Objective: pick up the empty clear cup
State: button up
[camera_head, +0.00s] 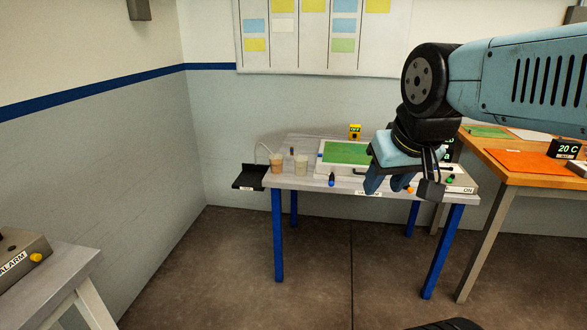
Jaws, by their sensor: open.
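Two small cups stand near the left end of a grey table (313,182) with blue legs. The left cup (276,163) looks orange-brown inside. The right cup (301,164) is paler, greyish and see-through; at this size I cannot tell for sure whether it is empty. My gripper (402,187) hangs pointing down over the right part of the table, open, with nothing seen between its fingers. It is well to the right of both cups and apart from them. It hides part of the white device behind it.
A black tray (249,178) juts from the table's left end. A green mat (347,153), a yellow timer (355,131) and a blue-capped item (331,180) are right of the cups. A wooden bench (520,178) stands right, an alarm box (20,258) left. Open floor lies in front.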

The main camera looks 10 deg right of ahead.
aim_at(301, 163)
jog(key=u, duration=0.05)
jog(key=i, duration=1)
jog(key=z, duration=0.1)
